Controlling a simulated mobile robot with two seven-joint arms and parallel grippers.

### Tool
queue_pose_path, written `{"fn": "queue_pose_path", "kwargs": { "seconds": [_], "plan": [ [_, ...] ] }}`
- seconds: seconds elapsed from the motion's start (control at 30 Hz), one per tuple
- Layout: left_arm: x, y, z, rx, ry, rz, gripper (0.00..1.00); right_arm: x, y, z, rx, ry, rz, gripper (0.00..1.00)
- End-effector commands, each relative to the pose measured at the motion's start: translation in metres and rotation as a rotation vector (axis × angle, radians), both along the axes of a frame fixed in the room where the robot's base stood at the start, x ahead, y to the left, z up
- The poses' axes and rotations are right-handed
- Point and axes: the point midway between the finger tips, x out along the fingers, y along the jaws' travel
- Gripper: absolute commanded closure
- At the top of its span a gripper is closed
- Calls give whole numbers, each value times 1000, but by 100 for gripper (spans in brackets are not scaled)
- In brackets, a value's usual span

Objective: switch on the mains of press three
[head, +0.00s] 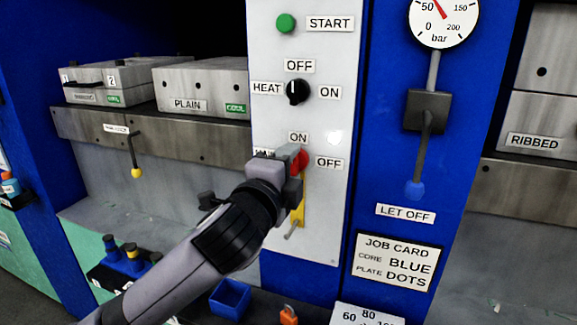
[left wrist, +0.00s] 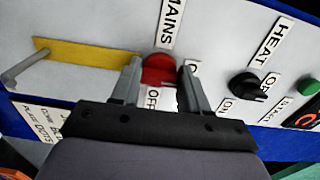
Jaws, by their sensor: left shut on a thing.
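The mains switch is a red handle (head: 301,160) on the white control panel (head: 325,214), between an ON label above and an OFF label to its right. My left gripper (head: 293,163) is at this handle and partly covers it and the MAINS label. In the left wrist view the red handle (left wrist: 159,70) sits between the two fingers of my left gripper (left wrist: 161,82), which is shut on it. Which way the handle points is hard to tell behind the fingers. My right gripper is not in view.
The black HEAT knob (head: 297,92) and green START button (head: 285,23) are above. A blue-tipped LET OFF lever (head: 415,188) is to the right. A blue bin (head: 231,299) stands below.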

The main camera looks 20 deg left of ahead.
Motion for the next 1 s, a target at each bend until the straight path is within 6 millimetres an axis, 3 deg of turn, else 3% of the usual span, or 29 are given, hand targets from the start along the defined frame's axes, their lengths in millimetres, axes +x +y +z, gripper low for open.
{"fn": "queue_pose_path", "kwargs": {
  "seconds": [0.03,0.07,0.1,0.13,0.53,1.0],
  "plan": [
    [0,0,-1,-3,3,-1,86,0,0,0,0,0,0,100],
    [0,0,-1,-4,3,-1,46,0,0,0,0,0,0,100],
    [0,0,-1,-3,3,-1,33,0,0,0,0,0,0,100],
    [0,0,-1,-3,3,-1,30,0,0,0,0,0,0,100],
    [-7,0,0,-1,0,-3,30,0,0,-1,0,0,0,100],
    [-64,2,-1,-1,1,-2,30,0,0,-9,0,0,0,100]
  ]
}}
